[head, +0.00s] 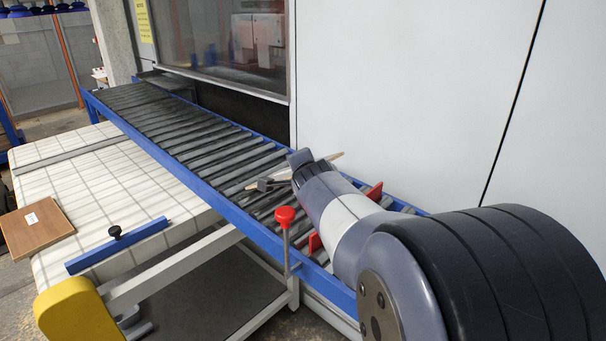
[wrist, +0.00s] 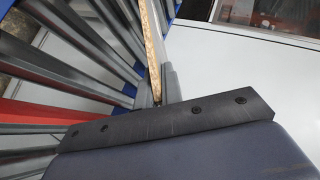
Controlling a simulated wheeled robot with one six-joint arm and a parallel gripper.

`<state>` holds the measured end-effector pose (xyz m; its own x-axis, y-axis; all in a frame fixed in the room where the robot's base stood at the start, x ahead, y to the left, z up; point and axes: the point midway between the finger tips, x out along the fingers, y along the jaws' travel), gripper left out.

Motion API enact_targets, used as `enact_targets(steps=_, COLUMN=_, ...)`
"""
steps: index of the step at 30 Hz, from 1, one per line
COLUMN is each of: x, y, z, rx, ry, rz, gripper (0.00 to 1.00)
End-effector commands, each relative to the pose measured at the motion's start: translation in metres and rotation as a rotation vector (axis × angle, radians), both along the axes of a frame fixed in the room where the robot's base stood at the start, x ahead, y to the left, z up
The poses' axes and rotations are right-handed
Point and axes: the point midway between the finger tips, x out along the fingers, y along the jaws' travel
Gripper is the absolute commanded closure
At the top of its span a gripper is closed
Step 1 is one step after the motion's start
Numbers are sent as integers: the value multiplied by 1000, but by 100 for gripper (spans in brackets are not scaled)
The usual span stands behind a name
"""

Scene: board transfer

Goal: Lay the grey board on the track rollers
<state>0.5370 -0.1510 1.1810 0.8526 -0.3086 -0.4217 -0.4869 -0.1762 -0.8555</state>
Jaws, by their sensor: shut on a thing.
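My gripper (head: 270,184) is above the right part of the roller track (head: 190,138), pointing away from my body. It is shut on the board (head: 337,157), which shows in the head view only as a thin tan edge on either side of my wrist. In the wrist view the board (wrist: 152,45) is seen edge-on as a narrow speckled strip rising from between the fingers (wrist: 162,92).
Red guides (head: 315,242) stand on the track near my wrist, with a red-knobbed post (head: 285,215) at its near rail. A white machine wall (head: 400,90) runs close behind. A checked table (head: 105,185) at the left holds a brown board (head: 35,228) and a blue bar (head: 118,246).

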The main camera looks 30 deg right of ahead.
Motion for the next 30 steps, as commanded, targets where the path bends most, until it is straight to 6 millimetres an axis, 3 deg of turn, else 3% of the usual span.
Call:
enact_targets(steps=24, x=0, y=0, z=-4, rx=0, ry=-2, rz=1, gripper=100)
enact_targets(steps=25, x=0, y=0, z=-4, rx=0, ry=-2, rz=1, gripper=91)
enact_targets(steps=30, x=0, y=0, z=-4, rx=0, ry=-2, rz=1, gripper=77)
